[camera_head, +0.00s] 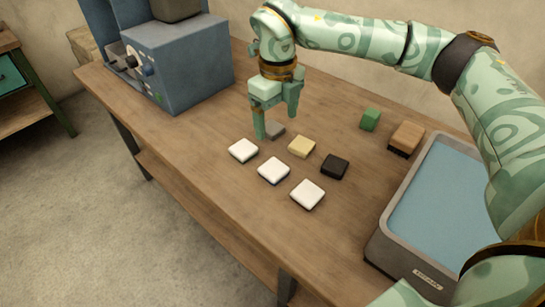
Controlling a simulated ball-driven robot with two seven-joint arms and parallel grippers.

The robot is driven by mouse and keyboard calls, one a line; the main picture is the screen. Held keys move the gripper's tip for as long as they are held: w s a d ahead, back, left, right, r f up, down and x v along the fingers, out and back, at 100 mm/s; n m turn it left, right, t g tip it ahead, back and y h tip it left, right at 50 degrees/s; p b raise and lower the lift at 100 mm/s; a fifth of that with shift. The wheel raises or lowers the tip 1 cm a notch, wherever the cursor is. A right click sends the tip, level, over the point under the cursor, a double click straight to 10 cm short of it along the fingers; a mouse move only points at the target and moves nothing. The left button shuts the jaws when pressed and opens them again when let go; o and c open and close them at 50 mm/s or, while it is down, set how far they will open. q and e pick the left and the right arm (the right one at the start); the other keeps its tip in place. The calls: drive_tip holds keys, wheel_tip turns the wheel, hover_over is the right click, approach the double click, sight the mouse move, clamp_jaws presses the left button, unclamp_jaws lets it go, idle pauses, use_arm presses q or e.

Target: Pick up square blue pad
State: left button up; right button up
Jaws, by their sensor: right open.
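No pad shows as clearly blue. A small grey pad (277,131), partly hidden by a finger, lies on the wooden table at the back of a group of square pads. My right gripper (275,124) points down over this grey pad, open, with one finger at its left and the other behind its right side. I cannot tell whether the fingers touch it. Nearby lie a yellow pad (302,146), a black pad (334,166) and three white pads (243,150), (274,170), (307,194). My left gripper is out of view.
A green block (370,119) and a wooden brush (406,138) lie further right. A grey tray (391,205) with a blue inside stands at the table's right. A blue-grey machine (190,65) stands at the back left. The table's front left (185,145) is clear.

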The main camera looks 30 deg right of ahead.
wheel_tip(320, 180, down, 5)
drive_tip(key=b, duration=0.3)
hover_over(274, 168)
drive_tip(key=f, duration=0.4)
drive_tip(key=shift+d+f, duration=0.2)
drive_tip(key=shift+f, duration=0.1)
drive_tip(key=shift+s+f, duration=0.1)
drive_tip(key=shift+f, duration=0.25)
drive_tip(key=f+b, duration=0.2)
drive_tip(key=f, duration=0.1)
drive_tip(key=f+b, duration=0.1)
drive_tip(key=f, duration=0.1)
drive_tip(key=shift+a, duration=0.25)
drive_tip(key=shift+r, duration=0.1)
drive_tip(key=shift+c, duration=0.3)
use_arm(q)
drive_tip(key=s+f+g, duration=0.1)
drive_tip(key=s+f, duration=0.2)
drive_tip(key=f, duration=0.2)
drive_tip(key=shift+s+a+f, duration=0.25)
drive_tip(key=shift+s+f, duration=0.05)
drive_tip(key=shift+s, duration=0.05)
use_arm(e)
drive_tip(key=c, duration=1)
